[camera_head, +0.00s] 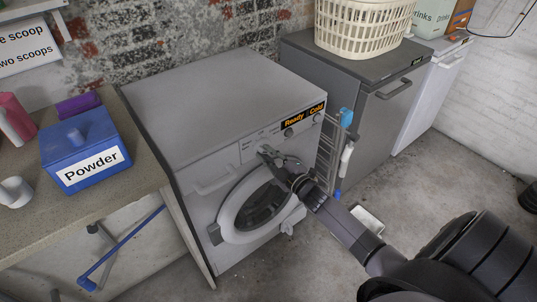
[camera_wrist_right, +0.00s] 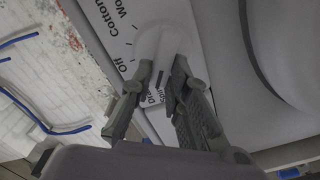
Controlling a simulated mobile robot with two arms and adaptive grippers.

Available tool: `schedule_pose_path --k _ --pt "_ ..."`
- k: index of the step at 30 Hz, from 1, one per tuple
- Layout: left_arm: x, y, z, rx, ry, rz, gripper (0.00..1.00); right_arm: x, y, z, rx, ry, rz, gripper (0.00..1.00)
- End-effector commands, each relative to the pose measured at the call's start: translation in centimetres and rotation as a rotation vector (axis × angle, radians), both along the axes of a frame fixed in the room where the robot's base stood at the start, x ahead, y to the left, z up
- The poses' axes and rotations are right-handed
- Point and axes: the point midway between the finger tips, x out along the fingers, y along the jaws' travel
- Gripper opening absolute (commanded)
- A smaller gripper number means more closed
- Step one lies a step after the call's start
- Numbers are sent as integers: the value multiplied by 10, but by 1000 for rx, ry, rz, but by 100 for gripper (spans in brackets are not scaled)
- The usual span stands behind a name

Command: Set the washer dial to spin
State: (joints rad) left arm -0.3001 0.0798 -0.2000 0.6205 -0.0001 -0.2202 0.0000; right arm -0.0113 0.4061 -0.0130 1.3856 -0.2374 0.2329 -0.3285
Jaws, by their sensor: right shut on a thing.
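The washer (camera_head: 222,100) is a white front loader standing in the middle of the head view, its round door shut. Its display (camera_head: 303,115) reads "Ready" and "Cold". My right gripper (camera_head: 268,153) is at the upper front panel, its fingers shut on the dial. In the right wrist view, the white dial (camera_wrist_right: 165,42) sits between the two fingers of the gripper (camera_wrist_right: 163,75). Labels around it read "Cotton", "Wo...", "Off" and, partly hidden by the fingers, "Dr..." and "Spin". My left gripper is not in view.
A counter (camera_head: 130,178) at left holds a blue "Powder" box (camera_head: 85,150), a pink bottle (camera_head: 15,118) and a white cup (camera_head: 14,192). A grey appliance (camera_head: 345,85) with a laundry basket (camera_head: 362,25) stands right of the washer. A narrow rack (camera_head: 335,150) stands between them.

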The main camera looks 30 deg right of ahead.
Motion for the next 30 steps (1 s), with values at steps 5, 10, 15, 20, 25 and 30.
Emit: schedule_pose_path --k 5,10,15,20,25,30 --pt "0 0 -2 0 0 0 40 0 1 -2 -54 -4 0 0" --pt "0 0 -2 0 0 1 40 0 1 -2 -78 -5 1 0" --pt "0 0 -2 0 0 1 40 0 1 -2 -83 -6 1 0" --pt "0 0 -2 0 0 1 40 0 1 -2 -82 -6 1 0" --pt "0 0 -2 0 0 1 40 0 1 -2 -81 -6 1 22" --pt "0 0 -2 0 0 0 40 0 1 -2 -81 -6 1 34"
